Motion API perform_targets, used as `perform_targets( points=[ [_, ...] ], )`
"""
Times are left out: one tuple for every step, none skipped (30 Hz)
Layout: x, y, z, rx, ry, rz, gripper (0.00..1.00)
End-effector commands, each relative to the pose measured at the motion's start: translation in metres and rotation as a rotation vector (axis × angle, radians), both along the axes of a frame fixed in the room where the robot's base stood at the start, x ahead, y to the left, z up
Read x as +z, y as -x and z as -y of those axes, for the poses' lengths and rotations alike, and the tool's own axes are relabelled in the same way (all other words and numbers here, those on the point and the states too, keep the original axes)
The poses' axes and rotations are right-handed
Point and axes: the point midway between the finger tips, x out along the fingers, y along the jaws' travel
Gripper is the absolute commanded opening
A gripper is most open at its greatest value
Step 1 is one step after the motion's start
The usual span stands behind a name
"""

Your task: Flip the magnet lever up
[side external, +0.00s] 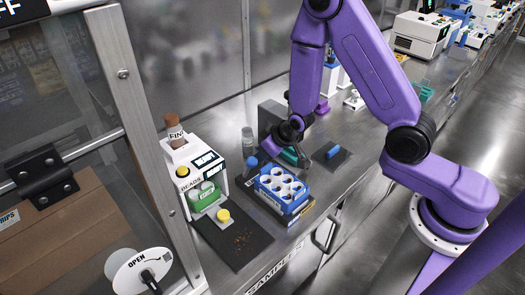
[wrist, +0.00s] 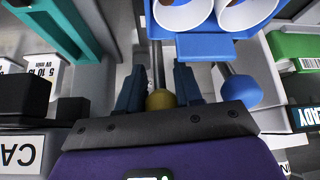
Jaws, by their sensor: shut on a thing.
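The blue tube rack (side external: 283,190) stands on the bench with white round wells; its edge also shows at the top of the wrist view (wrist: 215,52). A metal rod (wrist: 158,62), which looks like the magnet lever, ends in a yellow knob (wrist: 160,99) beside the rack. My gripper (wrist: 160,92) has its two blue fingers on either side of the yellow knob, shut on it. In the side external view my gripper (side external: 290,152) is behind the rack, and the rod and knob are hidden. I cannot tell the lever's tilt.
A blue ball knob (wrist: 241,90) is close to the right of my fingers; it also shows in the side external view (side external: 250,163). A white bead station (side external: 190,165) stands left on a dark mat (side external: 238,245). A grey block (side external: 272,116) stands behind my gripper.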

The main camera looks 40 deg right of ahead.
Motion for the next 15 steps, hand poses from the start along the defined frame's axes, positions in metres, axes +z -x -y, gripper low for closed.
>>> perform_targets(
  points=[
    [-0.0016,0.0029,0.0003,0.000,0.002,0.008,0.00],
    [-0.0017,0.0033,0.0003,0.000,0.001,0.016,0.00],
    [-0.0017,0.0037,0.0003,0.000,0.002,0.026,0.00],
    [-0.0016,0.0037,0.0003,0.000,0.001,0.034,0.00],
    [-0.0018,0.0042,0.0003,0.000,0.001,0.039,0.00],
    [-0.0019,0.0045,0.0002,0.000,0.002,0.047,0.00],
    [-0.0021,0.0049,0.0003,0.001,0.002,0.050,0.00],
    [-0.0022,0.0052,0.0003,0.000,0.002,0.054,0.00],
    [-0.0021,0.0052,0.0003,0.000,0.001,0.059,0.00],
    [-0.0022,0.0053,0.0002,0.001,0.001,0.062,0.00],
    [-0.0023,0.0054,0.0002,0.000,0.002,0.065,0.00],
    [-0.0023,0.0055,0.0002,0.001,0.001,0.067,0.00],
    [-0.0023,0.0054,0.0002,0.001,0.001,0.069,0.00],
    [-0.0022,0.0054,0.0001,0.001,0.001,0.069,0.00],
    [-0.0022,0.0053,0.0002,0.000,0.002,0.071,0.00]
  ],
)
